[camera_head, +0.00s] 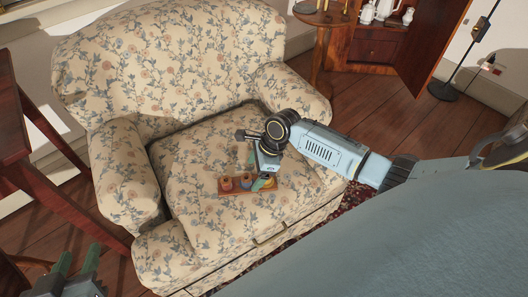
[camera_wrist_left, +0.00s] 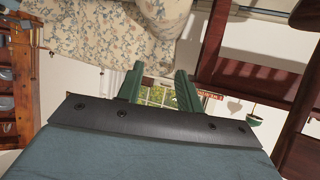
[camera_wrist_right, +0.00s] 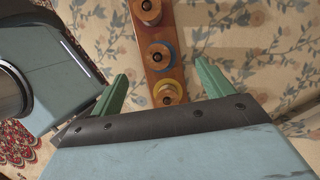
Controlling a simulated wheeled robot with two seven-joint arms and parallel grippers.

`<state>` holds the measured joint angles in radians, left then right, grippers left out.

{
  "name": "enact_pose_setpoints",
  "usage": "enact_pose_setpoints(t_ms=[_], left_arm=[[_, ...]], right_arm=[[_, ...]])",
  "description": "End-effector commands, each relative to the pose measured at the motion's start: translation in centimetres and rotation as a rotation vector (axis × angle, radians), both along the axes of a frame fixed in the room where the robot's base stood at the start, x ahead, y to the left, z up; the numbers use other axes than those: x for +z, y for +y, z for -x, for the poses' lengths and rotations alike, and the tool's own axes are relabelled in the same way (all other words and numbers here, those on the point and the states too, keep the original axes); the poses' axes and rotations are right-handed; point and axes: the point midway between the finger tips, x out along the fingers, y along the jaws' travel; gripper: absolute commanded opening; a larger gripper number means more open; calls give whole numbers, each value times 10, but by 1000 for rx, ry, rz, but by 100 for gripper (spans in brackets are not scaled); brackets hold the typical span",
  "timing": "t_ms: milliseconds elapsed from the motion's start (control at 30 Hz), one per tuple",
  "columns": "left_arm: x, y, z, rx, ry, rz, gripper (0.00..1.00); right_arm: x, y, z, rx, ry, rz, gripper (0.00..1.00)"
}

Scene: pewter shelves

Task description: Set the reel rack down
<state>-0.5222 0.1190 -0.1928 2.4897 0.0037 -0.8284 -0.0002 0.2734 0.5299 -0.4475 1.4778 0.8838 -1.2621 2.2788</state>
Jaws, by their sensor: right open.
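The reel rack (camera_head: 235,190), a reddish-brown wooden strip with several coloured reels standing on it, rests on the seat of the floral armchair. In the right wrist view the rack (camera_wrist_right: 156,33) runs up the picture, with a yellow-ringed reel (camera_wrist_right: 167,93) at its near end and a blue-ringed reel (camera_wrist_right: 158,57) beyond. My right gripper (camera_head: 265,182) is over the rack's right end. Its fingers, also in the right wrist view (camera_wrist_right: 161,86), are apart on either side of the near reel, with gaps visible. My left gripper (camera_head: 77,264) is open and empty at lower left, away from the rack.
The armchair (camera_head: 170,60) has a raised back and two arms around the seat. A dark wooden piece of furniture (camera_head: 15,130) stands at the left, near my left gripper. A round side table (camera_head: 322,17) and a cabinet (camera_head: 385,45) stand behind. Bare seat surrounds the rack.

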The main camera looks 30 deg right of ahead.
Motion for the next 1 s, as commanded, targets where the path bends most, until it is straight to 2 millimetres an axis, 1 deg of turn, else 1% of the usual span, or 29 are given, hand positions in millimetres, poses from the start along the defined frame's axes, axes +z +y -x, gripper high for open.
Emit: enact_pose_setpoints(t_ms=[33,167,300,467,600,700,800,1000], left_arm=[[-6,3,5,5,52,-14,36],[-24,11,20,17,190,-50,36],[-42,21,40,30,337,-87,36],[-58,32,65,45,504,-125,36],[-72,43,88,58,647,-161,36],[-79,48,100,66,723,-179,36],[-84,52,109,71,773,-190,36],[-87,54,115,74,805,-197,36]], right_arm=[[6,-2,1,0,0,0,80],[15,-5,2,1,-2,0,80],[26,-9,4,0,0,-1,80],[37,-13,6,1,0,0,80],[51,-19,8,0,-1,0,80],[58,-21,10,1,0,0,80],[62,-23,10,1,-1,-1,80],[63,-22,12,10,-3,0,80]])
